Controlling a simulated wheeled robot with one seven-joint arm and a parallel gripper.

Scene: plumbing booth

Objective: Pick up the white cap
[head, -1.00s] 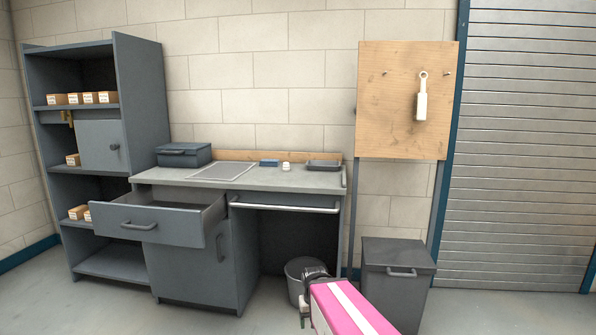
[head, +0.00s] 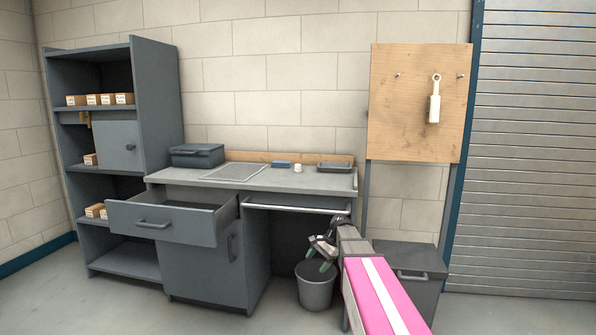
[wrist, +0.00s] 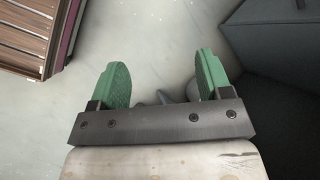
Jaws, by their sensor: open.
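A small white cap (head: 298,168) sits on the grey workbench (head: 300,181) near its back edge, between a blue block and a dark shallow tray. My gripper (head: 322,253) is in front of the bench, below its top, near the bucket and well short of the cap. The cap does not show in the wrist view.
A drawer (head: 165,222) sticks out at the bench's left. A bar (head: 295,208) runs along the front edge. A bucket (head: 316,287) and a grey bin (head: 408,268) stand on the floor. A blue block (head: 282,164) and a tray (head: 334,166) flank the cap.

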